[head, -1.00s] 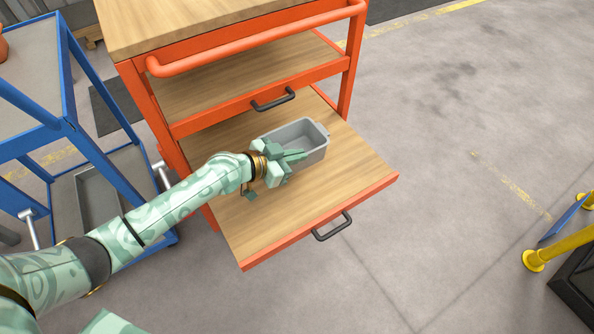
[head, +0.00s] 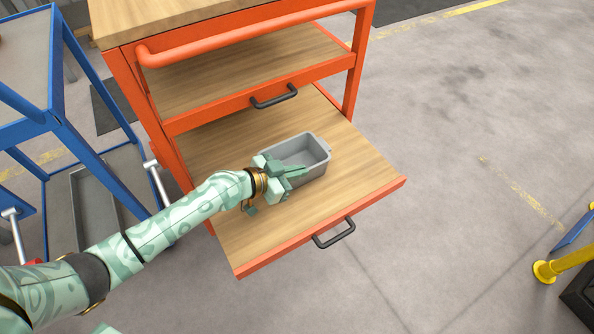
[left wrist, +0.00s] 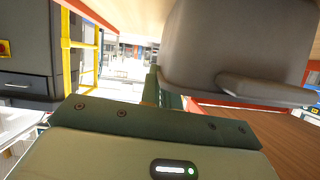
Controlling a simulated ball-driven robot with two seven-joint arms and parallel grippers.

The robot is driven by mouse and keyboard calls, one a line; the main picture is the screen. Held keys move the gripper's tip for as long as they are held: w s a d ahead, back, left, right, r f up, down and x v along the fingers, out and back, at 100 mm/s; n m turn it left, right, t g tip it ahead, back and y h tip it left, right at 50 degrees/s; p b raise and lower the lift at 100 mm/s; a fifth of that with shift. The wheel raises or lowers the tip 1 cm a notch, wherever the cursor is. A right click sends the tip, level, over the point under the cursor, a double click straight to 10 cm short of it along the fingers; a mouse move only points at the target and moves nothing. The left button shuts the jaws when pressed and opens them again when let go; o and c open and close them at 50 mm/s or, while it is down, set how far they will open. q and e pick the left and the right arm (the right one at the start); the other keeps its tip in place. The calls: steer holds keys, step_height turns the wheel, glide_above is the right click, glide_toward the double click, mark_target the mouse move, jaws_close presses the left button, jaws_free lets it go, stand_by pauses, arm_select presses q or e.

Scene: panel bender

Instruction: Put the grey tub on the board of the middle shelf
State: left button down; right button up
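The grey tub (head: 314,152) is an open, rectangular box, upright over the pulled-out wooden board (head: 345,185) of the orange trolley. I see no clear gap under it, but cannot tell if it rests on the board. My left gripper (head: 284,176) is at the tub's near left side, its fingers at the rim, and appears shut on the wall. In the left wrist view the tub (left wrist: 220,50) fills the upper right, close to the gripper (left wrist: 160,95). The contact is partly hidden by the fingers. My right gripper is not in view.
Another wooden shelf (head: 240,75) with a black handle lies above, under the trolley's worktop (head: 150,15). A blue trolley (head: 60,120) stands close on the left. The board is clear in front of the tub and on its right. A yellow post (head: 543,270) stands at right.

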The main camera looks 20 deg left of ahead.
arm_select(q)
steer(key=c, duration=1.6)
jaws_free()
steer(key=shift+c, duration=0.2)
